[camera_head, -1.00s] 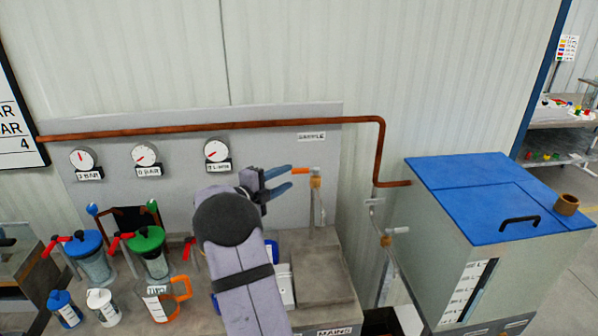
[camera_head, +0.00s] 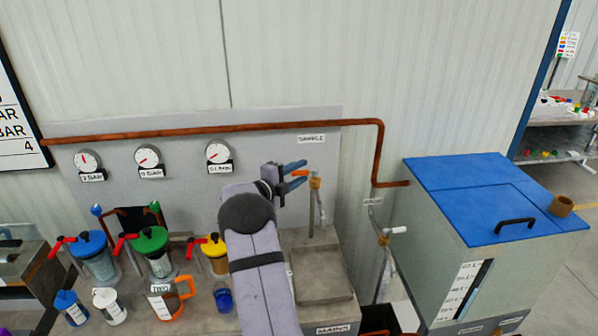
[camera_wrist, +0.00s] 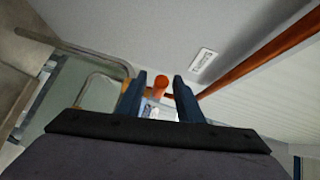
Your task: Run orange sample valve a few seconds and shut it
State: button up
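The orange sample valve handle (camera_head: 301,173) sticks out to the left of its brass valve body (camera_head: 315,183), on a thin pipe below the SAMPLE label (camera_head: 311,138). My gripper (camera_head: 298,174) is at the handle with its two blue fingers apart. In the wrist view the orange handle (camera_wrist: 185,98) shows end-on between the open fingers of my gripper (camera_wrist: 162,92). I see no clear contact between the fingers and the handle. The handle lies level in the head view. I cannot tell whether any flow comes from the valve.
A copper pipe (camera_head: 240,129) runs along the wall above. Pumps with blue, green and yellow tops (camera_head: 151,240) and an orange-handled jug (camera_head: 165,300) stand left of my arm. A blue-lidded tank (camera_head: 480,195) stands right, near a white-handled tap (camera_head: 396,230). A bare basin (camera_head: 322,274) lies below the valve.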

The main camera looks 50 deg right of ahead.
grip_shut()
